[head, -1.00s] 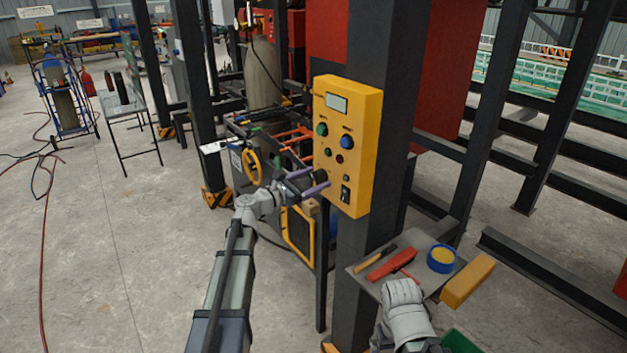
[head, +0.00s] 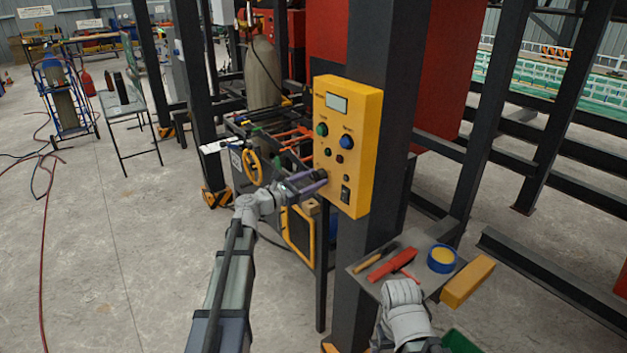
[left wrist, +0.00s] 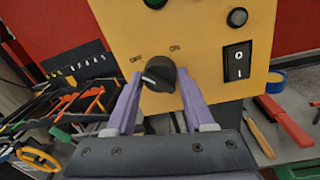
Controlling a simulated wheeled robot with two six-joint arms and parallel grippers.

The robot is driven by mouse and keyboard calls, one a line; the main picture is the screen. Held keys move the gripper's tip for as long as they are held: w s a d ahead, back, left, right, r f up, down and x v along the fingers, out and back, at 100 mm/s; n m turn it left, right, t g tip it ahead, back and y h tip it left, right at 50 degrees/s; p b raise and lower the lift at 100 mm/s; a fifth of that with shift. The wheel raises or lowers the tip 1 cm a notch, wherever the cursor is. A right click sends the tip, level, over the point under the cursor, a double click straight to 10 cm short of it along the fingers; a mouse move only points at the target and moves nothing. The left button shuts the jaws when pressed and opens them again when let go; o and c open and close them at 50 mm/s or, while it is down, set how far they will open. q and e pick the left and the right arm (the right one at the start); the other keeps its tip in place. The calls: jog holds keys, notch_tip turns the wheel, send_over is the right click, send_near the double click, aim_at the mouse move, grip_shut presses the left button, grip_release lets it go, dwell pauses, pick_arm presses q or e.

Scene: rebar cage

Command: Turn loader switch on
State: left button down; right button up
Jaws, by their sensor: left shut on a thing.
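The yellow control box (head: 352,112) is fixed to a dark post. Its loader switch is a black rotary knob (left wrist: 160,75) between the printed words OFF and ON. The white mark on the knob lies on its left side, the OFF side. My left gripper (head: 322,179) is at the lower left of the box face, with its purple fingers shut on the knob, one on each side, in the left wrist view (left wrist: 158,92). Part of my right arm shows at the bottom right of the head view, but no fingers of that gripper show.
A black rocker switch (left wrist: 238,61) sits right of the knob. Below the box, a small shelf (head: 372,289) holds a red tool (head: 392,265), a hammer-like tool and a blue-and-yellow roll (head: 441,258). A yellow block (head: 467,282) is beside it. Dark steel posts stand around.

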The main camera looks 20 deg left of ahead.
pick_arm(q)
jog(key=shift+m, duration=0.3)
jog(key=m, duration=0.3)
jog(key=shift+f+m+b, duration=0.1)
jog(key=shift+m+b, duration=0.25)
jog(key=shift+m, duration=0.05)
jog(key=shift+m+h+b, duration=0.25)
jog(key=shift+m+h, duration=0.1)
jog(key=shift+m, duration=3.2)
jog(key=shift+m+h+b, duration=0.2)
jog(key=shift+m+h, duration=0.15)
jog(key=shift+m, duration=3.2)
jog(key=shift+c, duration=1.4)
grip_release()
